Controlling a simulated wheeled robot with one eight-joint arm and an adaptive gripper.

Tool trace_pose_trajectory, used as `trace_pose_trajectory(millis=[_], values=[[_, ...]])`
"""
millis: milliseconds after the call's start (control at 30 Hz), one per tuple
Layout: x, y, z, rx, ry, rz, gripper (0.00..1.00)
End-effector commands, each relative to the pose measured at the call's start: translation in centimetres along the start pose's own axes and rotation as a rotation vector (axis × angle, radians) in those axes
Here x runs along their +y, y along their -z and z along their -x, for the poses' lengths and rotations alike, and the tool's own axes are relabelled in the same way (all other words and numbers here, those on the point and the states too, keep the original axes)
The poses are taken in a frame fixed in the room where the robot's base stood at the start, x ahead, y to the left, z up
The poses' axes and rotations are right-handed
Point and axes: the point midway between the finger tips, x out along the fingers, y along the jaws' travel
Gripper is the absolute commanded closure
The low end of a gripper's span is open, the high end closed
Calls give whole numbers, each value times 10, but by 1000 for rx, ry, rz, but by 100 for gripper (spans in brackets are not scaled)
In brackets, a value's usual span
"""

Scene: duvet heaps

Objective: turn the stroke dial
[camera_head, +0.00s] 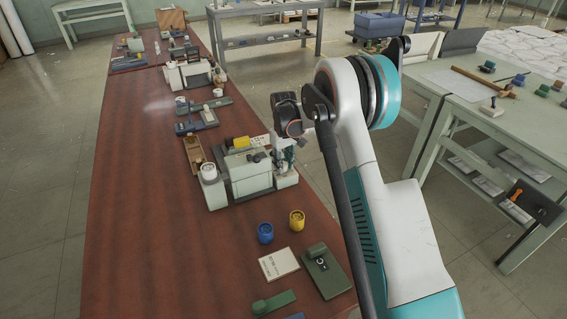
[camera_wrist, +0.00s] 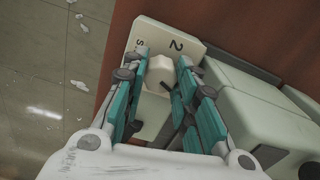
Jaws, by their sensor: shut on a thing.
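The stroke dial (camera_wrist: 159,75) is a pale, blocky knob on a cream plate (camera_wrist: 150,36) marked with a "2" and partly hidden lettering. In the wrist view my gripper (camera_wrist: 168,66) has its teal-padded fingers on both sides of the knob, shut on it. In the head view my gripper (camera_head: 284,150) is at the right end of a grey-green and white machine (camera_head: 249,183) on the red-brown bench. There the dial is hidden behind my gripper and the machine's end. The knob's exact pointer setting cannot be read.
The machine's pale green housing (camera_wrist: 248,110) lies close to the right of my fingers. A blue cup (camera_head: 265,233), a yellow cup (camera_head: 297,220), a paper card (camera_head: 279,264) and a green device (camera_head: 325,272) lie nearer on the bench (camera_head: 150,220). Its left side is clear.

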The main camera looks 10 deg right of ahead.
Motion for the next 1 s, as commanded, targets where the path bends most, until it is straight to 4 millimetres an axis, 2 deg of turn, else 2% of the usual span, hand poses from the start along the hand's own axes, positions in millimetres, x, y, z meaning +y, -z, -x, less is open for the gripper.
trace_pose_trajectory(millis=[400, 433, 500, 833, 1000], values=[[0, 0, 0, 1, 0, 6, 97], [0, 0, 0, 1, 0, 6, 66], [0, 0, 0, 1, 0, 6, 52], [0, 0, 1, 0, 0, 6, 52], [0, 0, 15, 0, 0, 6, 52]])
